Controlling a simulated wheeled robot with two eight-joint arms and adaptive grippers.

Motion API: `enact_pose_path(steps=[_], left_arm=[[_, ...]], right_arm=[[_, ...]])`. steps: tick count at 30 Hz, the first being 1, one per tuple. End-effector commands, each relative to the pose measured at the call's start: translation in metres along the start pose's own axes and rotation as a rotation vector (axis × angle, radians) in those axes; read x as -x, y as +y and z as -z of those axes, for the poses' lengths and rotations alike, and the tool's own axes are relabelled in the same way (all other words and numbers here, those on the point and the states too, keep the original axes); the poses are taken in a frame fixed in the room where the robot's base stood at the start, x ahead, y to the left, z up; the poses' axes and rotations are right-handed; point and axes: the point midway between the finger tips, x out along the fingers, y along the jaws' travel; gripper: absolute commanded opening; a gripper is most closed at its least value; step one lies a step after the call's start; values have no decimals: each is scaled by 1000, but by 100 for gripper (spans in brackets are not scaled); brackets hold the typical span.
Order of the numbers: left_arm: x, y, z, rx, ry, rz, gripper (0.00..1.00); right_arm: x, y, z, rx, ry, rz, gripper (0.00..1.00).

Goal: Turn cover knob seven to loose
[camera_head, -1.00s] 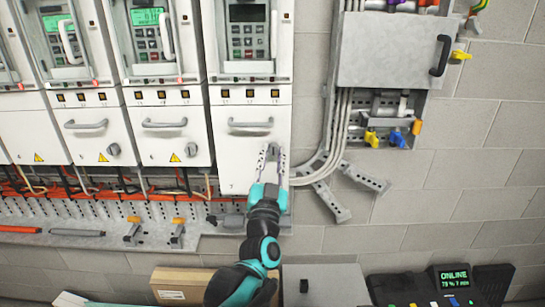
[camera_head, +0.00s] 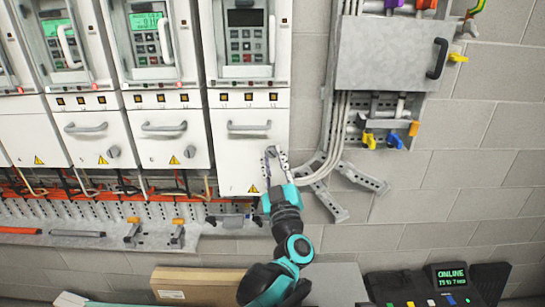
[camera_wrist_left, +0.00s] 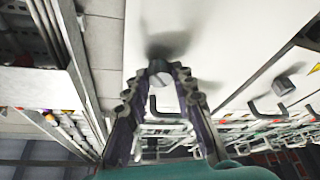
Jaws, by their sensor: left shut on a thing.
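The cover with knob seven is the rightmost white drive cover (camera_head: 232,160) in the head view, below a drive with a dark display. My left gripper (camera_head: 271,152) is at the right side of this cover, under its grey handle (camera_head: 249,126). Its fingers hide the knob in the head view. In the left wrist view the grey round knob (camera_wrist_left: 160,72) sits between the fingertips of my left gripper (camera_wrist_left: 160,80), which is shut on it. The knob's turn position cannot be read. My right gripper is not in view.
Neighbouring covers carry similar knobs (camera_head: 190,151) and handles (camera_head: 164,126). Grey cables (camera_head: 330,160) and metal brackets (camera_head: 362,178) lie close right of the gripper. A grey box with a black handle (camera_head: 439,57) is on the wall. A cardboard box (camera_head: 195,281) stands below.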

Motion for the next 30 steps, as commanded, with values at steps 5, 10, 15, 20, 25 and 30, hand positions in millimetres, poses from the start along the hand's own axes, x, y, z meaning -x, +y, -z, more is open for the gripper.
enact_pose_path(steps=[5,10,15,20,25,30], left_arm=[[-1,4,2,154,0,63,0],[-1,5,3,303,0,124,0],[-2,6,3,444,0,183,0],[-2,6,4,557,1,231,0],[-2,7,4,651,0,269,0],[-2,7,3,710,0,294,0]], right_arm=[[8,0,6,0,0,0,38],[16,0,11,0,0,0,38],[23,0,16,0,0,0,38],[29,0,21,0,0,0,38],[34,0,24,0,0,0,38],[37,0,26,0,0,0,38]])
